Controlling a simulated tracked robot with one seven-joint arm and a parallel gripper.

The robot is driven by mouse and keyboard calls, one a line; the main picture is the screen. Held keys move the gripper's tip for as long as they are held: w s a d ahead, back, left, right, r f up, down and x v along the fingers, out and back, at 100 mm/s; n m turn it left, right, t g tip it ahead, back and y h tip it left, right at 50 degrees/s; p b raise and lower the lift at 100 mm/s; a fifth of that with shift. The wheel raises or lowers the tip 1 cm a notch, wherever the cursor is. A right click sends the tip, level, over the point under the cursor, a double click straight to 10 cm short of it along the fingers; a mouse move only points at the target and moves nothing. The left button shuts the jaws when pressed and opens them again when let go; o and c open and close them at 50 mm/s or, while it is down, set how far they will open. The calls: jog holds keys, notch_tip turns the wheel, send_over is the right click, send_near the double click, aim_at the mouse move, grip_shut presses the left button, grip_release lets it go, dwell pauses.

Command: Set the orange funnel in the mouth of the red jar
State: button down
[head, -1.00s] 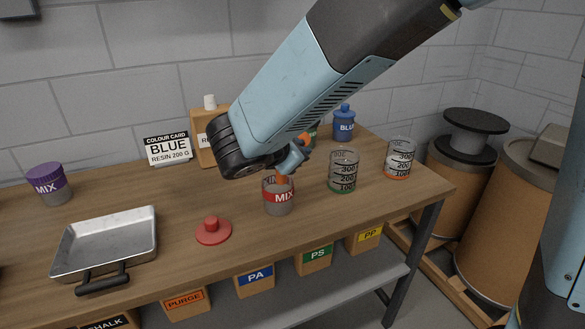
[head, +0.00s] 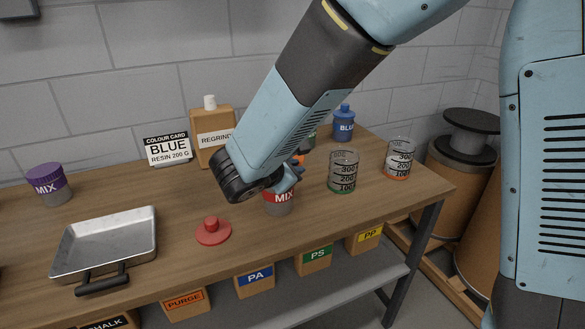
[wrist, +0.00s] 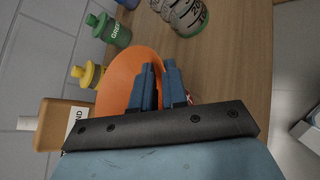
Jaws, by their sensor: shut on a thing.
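The red-labelled MIX jar (head: 279,201) stands on the bench in the head view, its mouth hidden behind my gripper (head: 290,178). The gripper is low, right over the jar's top. The orange funnel (wrist: 122,76) fills the middle of the wrist view, its wide rim beside the closed fingers (wrist: 156,84). My gripper is shut on the funnel. In the head view only a bit of orange shows behind the gripper. The spout is hidden, so I cannot tell how far it is in the jar's mouth.
A red lid (head: 213,231) lies left of the jar, beyond it a metal tray (head: 72,259). A green-marked beaker (head: 343,173) stands close on the right, an orange-marked beaker (head: 398,160) farther right. A REGRIND box (head: 213,150) and blue bottle (head: 344,124) stand behind.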

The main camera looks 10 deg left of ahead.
jog(key=shift+f, duration=0.4)
jog(key=c, duration=1.1)
grip_release()
jog(key=shift+c, duration=0.2)
jog(key=shift+s+r, duration=0.1)
jog(key=shift+r, duration=0.45)
jog(key=v, duration=1.1)
jog(key=shift+s, duration=0.3)
jog(key=shift+a+r, duration=0.1)
